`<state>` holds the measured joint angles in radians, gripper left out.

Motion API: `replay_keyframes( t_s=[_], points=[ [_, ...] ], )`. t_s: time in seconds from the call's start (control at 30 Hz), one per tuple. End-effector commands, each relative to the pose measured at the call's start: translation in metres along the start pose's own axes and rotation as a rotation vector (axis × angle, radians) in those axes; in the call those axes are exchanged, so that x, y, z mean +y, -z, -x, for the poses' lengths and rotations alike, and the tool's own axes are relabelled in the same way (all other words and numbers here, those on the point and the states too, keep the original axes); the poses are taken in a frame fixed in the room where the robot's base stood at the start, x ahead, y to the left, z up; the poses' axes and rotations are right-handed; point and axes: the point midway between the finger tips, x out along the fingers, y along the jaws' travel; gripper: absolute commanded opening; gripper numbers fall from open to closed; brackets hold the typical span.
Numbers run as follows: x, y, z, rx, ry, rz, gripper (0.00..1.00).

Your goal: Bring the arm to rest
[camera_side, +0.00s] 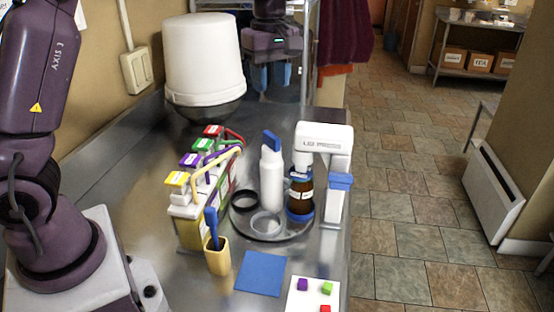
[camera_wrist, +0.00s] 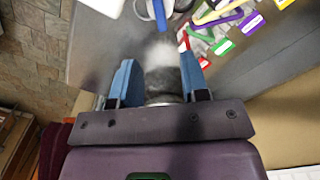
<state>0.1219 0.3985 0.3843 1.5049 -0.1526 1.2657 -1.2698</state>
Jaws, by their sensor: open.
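My gripper (camera_side: 275,84) hangs at the far end of the metal counter, fingers pointing down, beside the large white tub. Its two blue fingers are apart, with nothing clearly held in the side view. In the wrist view the fingers (camera_wrist: 157,68) stand open. A blurred grey and white shape (camera_wrist: 162,75) shows between them; I cannot tell what it is or how far below it lies. The counter's work items stand nearer the side camera, apart from the gripper.
The white tub (camera_side: 203,55) stands by the wall. A rack of colour-lidded containers (camera_side: 188,222), a round tray (camera_side: 240,224) with a white bottle (camera_side: 271,178) and a brown bottle (camera_side: 300,194), a white press (camera_side: 324,138), a yellow cup (camera_side: 217,258) and a blue mat (camera_side: 261,274) crowd the counter.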

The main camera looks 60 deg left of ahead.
Motion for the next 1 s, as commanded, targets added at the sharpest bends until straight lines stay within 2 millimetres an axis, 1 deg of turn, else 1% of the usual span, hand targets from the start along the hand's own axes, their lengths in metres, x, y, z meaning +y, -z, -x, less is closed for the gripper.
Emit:
replay_keyframes(
  t_s=[0.1, 0.17, 0.23, 0.37, 0.4, 0.57, 0.67, 0.7, 0.8, 0.9, 1.0],
  points=[
    [0.002, 0.001, -0.001, 0.008, -0.013, -0.097, 0.41],
    [-0.001, 0.002, -0.009, 0.012, -0.003, -0.178, 0.41],
    [-0.009, -0.001, -0.017, 0.008, 0.006, -0.298, 0.41],
    [-0.035, -0.012, -0.016, -0.003, -0.023, -0.551, 0.41],
    [-0.044, -0.016, -0.013, -0.004, -0.040, -0.634, 0.41],
    [-0.086, -0.034, -0.001, 0.016, -0.116, -0.942, 0.41],
    [-0.118, -0.047, 0.006, 0.055, -0.173, -1.138, 0.41],
    [-0.131, -0.051, 0.009, 0.078, -0.195, -1.214, 0.41],
    [-0.164, -0.062, 0.013, 0.150, -0.246, -1.378, 0.41],
    [-0.191, -0.070, 0.014, 0.229, -0.285, -1.489, 0.41],
    [-0.212, -0.074, 0.015, 0.295, -0.316, -1.528, 0.41]
  ],
)
